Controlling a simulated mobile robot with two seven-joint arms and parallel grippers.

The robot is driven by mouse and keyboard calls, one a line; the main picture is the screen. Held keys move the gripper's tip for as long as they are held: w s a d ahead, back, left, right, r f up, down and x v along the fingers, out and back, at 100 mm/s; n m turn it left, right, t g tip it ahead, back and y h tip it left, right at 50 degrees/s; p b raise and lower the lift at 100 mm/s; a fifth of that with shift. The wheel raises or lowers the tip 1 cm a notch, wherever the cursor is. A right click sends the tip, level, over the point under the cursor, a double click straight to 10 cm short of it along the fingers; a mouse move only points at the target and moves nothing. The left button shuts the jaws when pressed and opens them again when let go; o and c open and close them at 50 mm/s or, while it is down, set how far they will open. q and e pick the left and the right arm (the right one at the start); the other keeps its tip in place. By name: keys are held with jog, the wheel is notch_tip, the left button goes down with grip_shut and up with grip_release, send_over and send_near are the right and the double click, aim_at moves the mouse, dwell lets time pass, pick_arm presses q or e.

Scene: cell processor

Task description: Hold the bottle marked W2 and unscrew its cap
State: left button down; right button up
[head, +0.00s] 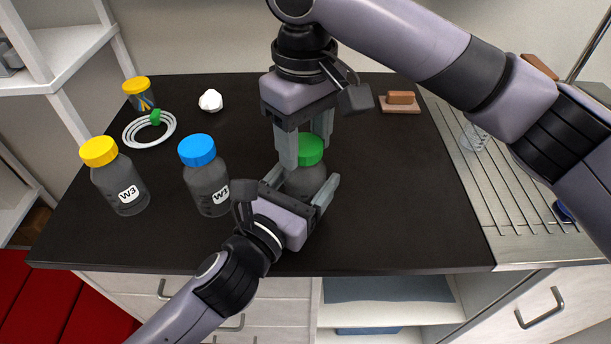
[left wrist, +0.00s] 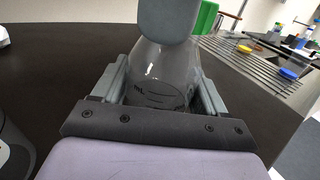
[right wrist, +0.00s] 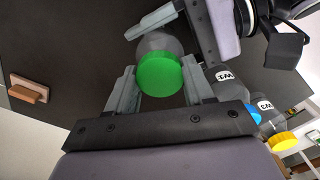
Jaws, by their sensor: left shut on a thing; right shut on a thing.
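A grey, translucent bottle (head: 305,182) with a green cap (head: 313,150) stands on the dark counter. Its label is hidden, so I cannot read the W2 mark. My left gripper (head: 302,186) comes from the front and is shut on the bottle's body. The left wrist view shows the clear body (left wrist: 165,75) between its fingers. My right gripper (head: 302,152) comes from above and is shut on the green cap. The right wrist view shows the cap (right wrist: 160,74) between its fingers. The cap sits upright on the bottle.
To the left stand a blue-capped bottle (head: 208,182), its mark partly covered, and a yellow-capped bottle (head: 118,182) marked W3. A steel drainboard (head: 500,185) lies right.

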jog(key=n, duration=0.4)
jog(key=shift+n, duration=1.2)
jog(key=n, duration=0.3)
jog(key=shift+n, duration=0.3)
jog(key=shift+n, duration=0.3)
